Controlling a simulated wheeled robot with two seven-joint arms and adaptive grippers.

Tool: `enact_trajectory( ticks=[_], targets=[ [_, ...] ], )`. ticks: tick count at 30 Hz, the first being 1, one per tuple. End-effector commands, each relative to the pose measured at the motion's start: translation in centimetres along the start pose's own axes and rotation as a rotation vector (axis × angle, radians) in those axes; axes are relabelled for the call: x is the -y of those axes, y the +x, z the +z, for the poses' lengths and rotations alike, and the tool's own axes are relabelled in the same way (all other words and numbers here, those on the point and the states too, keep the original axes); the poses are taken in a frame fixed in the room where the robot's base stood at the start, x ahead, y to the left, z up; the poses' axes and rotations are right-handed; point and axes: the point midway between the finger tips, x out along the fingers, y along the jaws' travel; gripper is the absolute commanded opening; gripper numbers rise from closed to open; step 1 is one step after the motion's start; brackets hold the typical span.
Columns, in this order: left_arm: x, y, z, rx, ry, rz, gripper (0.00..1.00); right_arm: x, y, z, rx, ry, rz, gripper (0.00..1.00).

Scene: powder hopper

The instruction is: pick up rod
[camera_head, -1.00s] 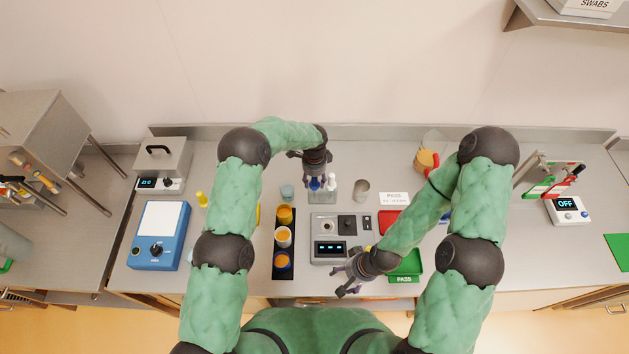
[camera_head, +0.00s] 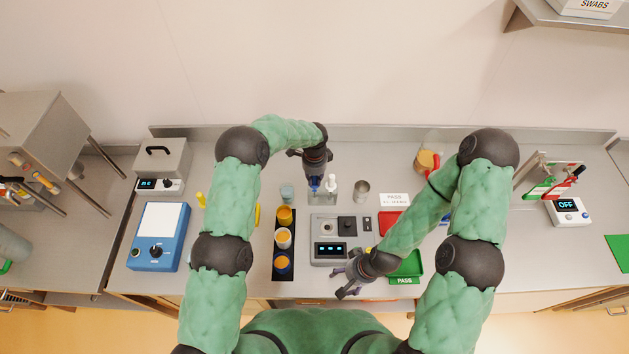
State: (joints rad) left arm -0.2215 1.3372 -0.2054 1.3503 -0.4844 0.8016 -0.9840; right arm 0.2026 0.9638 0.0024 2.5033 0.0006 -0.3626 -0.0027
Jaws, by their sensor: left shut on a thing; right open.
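My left gripper (camera_head: 315,184) points down at the small holder (camera_head: 323,197) near the back middle of the bench. It is shut on a slim blue-topped piece, which I take to be the rod; the fingers and wrist hide most of it. I cannot tell whether its lower end is still in the holder. A white-topped piece (camera_head: 332,184) stands just to the right of the fingers. My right gripper (camera_head: 345,284) is open and empty, low over the bench's front edge, in front of the grey instrument (camera_head: 329,250).
A black rack (camera_head: 277,266) with several orange and white cups lies left of the grey instrument. A metal cup (camera_head: 362,187) stands right of the holder. A red tray (camera_head: 388,219) and a green PASS tray (camera_head: 405,271) lie partly under my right arm.

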Motion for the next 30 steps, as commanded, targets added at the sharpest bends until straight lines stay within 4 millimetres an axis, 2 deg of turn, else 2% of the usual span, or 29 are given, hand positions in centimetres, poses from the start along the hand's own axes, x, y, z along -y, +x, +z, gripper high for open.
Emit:
enact_trajectory(
  ticks=[8, 21, 30],
  targets=[
    [0.1, -4.3, 0.0, -0.002, -0.001, -0.005, 0.0, -0.4, 1.1, 0.0, 0.0, 0.0, 0.0, 0.72],
    [0.1, -13.0, 0.0, -0.001, 0.0, -0.004, 0.0, -1.0, 2.7, -0.1, 0.0, 0.0, 0.0, 0.72],
    [0.1, -16.5, 0.0, 0.0, 0.001, -0.003, 0.0, -1.1, 3.0, -0.1, 0.0, 0.0, 0.0, 0.72]
  ],
)
